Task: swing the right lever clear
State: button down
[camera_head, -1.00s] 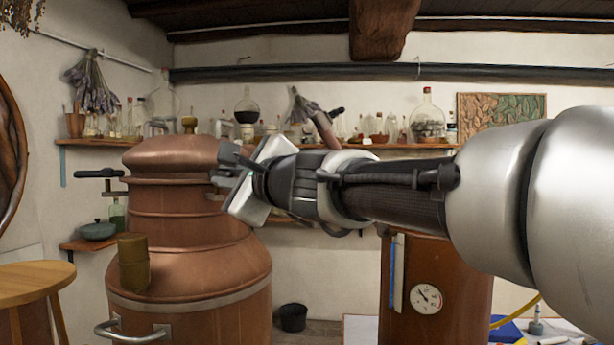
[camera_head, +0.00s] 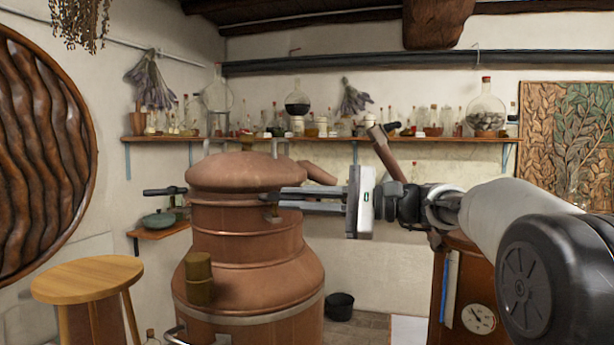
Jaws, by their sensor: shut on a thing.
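The copper still (camera_head: 250,245) stands left of centre, its domed lid (camera_head: 245,172) on top. The left lever (camera_head: 165,191) has a black handle and sticks out to the left of the lid's lower edge. My gripper (camera_head: 280,200) reaches in from the right, level, with its fingers pointing left at the right side of the still's neck. It is shut on the right lever, which is mostly hidden by the fingers. A small grey metal piece (camera_head: 272,213) shows just below the fingertips, against the copper.
A brass cylinder (camera_head: 199,278) sits on the still's left shoulder. A round wooden stool (camera_head: 87,278) stands at left. A shelf of bottles (camera_head: 330,139) runs along the back wall. A cabinet with a dial (camera_head: 478,319) stands below my arm. A black bucket (camera_head: 339,306) is on the floor.

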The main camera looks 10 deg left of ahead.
jog(key=n+g+p, duration=0.1)
jog(key=w+n+g+p, duration=0.1)
jog(key=g, duration=0.1)
jog(key=n+g+p, duration=0.1)
jog(key=g, duration=0.1)
jog(key=shift+w+n+h+p, duration=0.25)
jog(key=shift+n+h+p, duration=0.05)
jog(key=shift+p, duration=0.05)
jog(key=shift+w+a+n+g+h, duration=0.15)
jog(key=shift+n+g+h, duration=0.2)
jog(key=shift+g, duration=0.55)
jog(key=shift+w+a+n+g+h+p, duration=0.1)
jog(key=shift+n+g+h+p, duration=0.2)
jog(key=shift+n+g, duration=0.4)
jog(key=c, duration=1.8)
grip_release()
jog(key=shift+o, duration=0.2)
